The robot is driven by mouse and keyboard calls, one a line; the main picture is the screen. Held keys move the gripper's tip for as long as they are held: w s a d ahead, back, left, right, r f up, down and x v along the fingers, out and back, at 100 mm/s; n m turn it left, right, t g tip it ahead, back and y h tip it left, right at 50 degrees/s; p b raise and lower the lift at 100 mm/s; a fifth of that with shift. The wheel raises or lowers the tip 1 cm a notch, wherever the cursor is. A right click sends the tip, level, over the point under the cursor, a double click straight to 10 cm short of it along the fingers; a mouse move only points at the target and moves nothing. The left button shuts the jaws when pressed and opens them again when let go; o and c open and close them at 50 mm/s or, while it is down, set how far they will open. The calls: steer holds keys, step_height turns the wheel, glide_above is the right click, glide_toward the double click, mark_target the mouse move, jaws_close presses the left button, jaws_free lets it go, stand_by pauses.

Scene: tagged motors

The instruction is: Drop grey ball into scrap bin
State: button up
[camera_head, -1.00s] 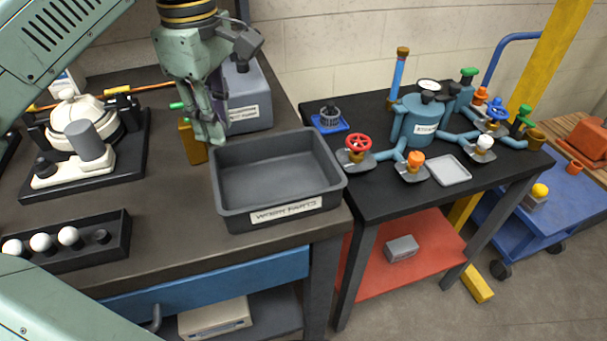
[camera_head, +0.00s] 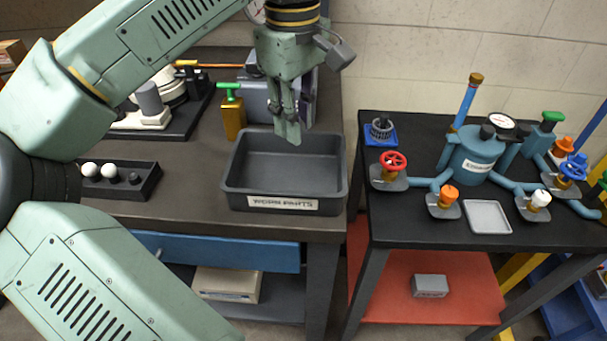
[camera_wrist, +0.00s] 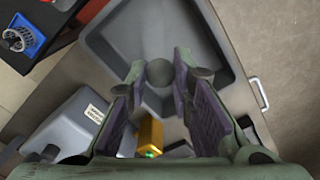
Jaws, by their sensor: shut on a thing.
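The grey ball (camera_wrist: 159,73) sits between my fingertips in the wrist view, with the bin behind it. My gripper (camera_head: 289,128) points down over the back part of the dark grey open bin (camera_head: 283,185), above its rim. The gripper is shut on the ball, and the fingers hide the ball in the head view. The bin has a white front label that seems to read "worn parts". It also shows in the wrist view (camera_wrist: 112,38) and looks empty inside.
A gold bottle with a green top (camera_head: 233,112) stands just behind the bin's left corner. A grey machine (camera_head: 258,95) stands behind the gripper. A black rack (camera_head: 122,190) with white balls lies left. A second table (camera_head: 410,228) with blue pipework stands right.

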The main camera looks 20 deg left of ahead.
steer(key=shift+f+b, duration=2.45)
steer(key=shift+f, duration=0.6)
steer(key=o, duration=1)
steer(key=shift+r, duration=0.1)
